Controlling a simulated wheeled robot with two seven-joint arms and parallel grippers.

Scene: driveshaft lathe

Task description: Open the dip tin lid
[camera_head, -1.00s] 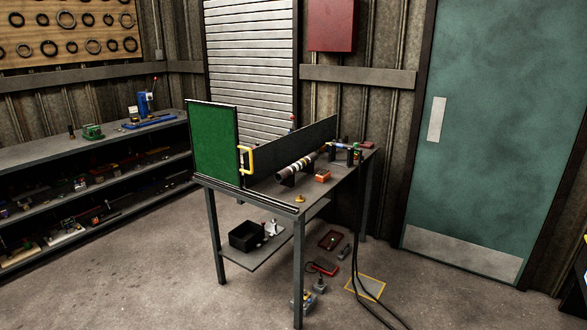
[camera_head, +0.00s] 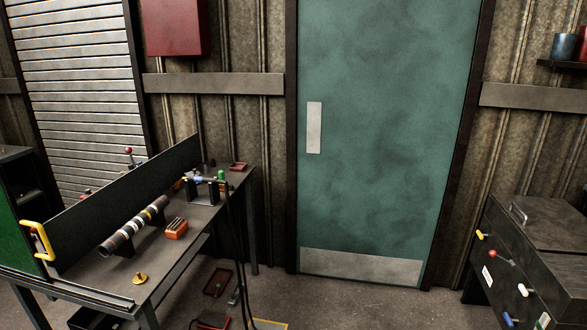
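Neither of my grippers is in view. I cannot tell for sure which thing is the dip tin. A dark box-like cabinet (camera_head: 520,262) stands at the right edge, partly cut off. Its flat top (camera_head: 545,218) has a small pale handle (camera_head: 519,212) near the left end and looks closed. Its sloping front carries several coloured knobs and small labels.
A steel bench (camera_head: 185,240) on the left holds a striped shaft (camera_head: 135,226), an orange block (camera_head: 177,228) and a brass piece (camera_head: 139,279). Black cables (camera_head: 236,250) hang from its right end. A green door (camera_head: 385,130) stands behind.

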